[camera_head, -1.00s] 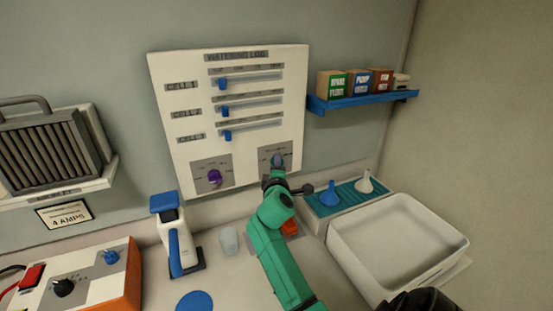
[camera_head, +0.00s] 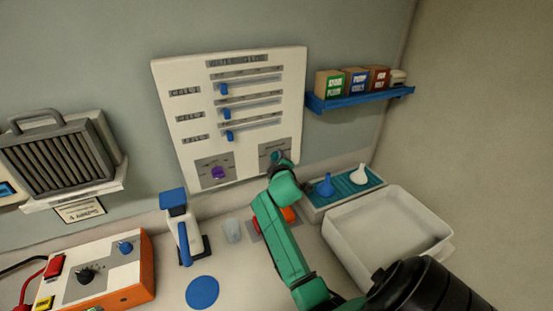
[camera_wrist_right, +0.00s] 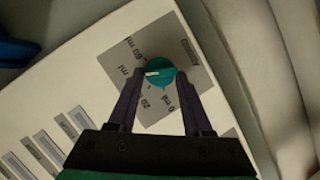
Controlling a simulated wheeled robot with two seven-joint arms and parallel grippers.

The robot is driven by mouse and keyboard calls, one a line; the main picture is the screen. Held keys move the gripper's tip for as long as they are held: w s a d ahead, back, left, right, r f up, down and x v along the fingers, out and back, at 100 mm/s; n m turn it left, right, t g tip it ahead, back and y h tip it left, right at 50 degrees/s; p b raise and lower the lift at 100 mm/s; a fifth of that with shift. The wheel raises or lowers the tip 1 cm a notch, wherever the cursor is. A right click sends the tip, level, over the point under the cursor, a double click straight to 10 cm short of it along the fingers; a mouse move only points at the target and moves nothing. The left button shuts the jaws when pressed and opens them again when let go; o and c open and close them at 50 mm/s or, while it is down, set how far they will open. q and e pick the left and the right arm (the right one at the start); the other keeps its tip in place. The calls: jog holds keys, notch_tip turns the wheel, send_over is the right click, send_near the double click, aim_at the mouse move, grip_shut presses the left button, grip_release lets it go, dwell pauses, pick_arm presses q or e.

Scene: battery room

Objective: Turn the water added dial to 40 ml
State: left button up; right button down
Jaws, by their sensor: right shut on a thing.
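The water added dial is a teal round knob (camera_wrist_right: 160,72) on a grey square plate of the white watering log board (camera_head: 165,95). In the right wrist view, the plate shows marks reading 60 ml and 20, and a white pointer mark lies on the knob. My right gripper (camera_wrist_right: 155,84) is shut on the knob, a finger on each side. In the head view, my green right arm reaches up to the board's lower right, and the gripper (camera_head: 279,158) hides part of the dial. My left gripper is not in view.
A purple knob (camera_head: 218,172) sits at the board's lower left, below several blue sliders. A blue shelf (camera_head: 360,98) with boxes is at the right. A white basin (camera_head: 428,215), funnels on a teal mat and a blue-white dispenser (camera_head: 175,215) flank my arm.

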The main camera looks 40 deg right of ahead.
jog(key=shift+c, duration=1.8)
grip_release()
jog(key=shift+s, duration=0.1)
jog(key=shift+d, duration=0.1)
jog(key=shift+s+a+r, duration=0.1)
jog(key=shift+s+a, duration=0.25)
jog(key=shift+a, duration=0.05)
jog(key=b+v, duration=0.3)
jog(key=v, duration=1)
jog(key=shift+s+r+b, duration=0.15)
jog(key=shift+s+b, duration=0.15)
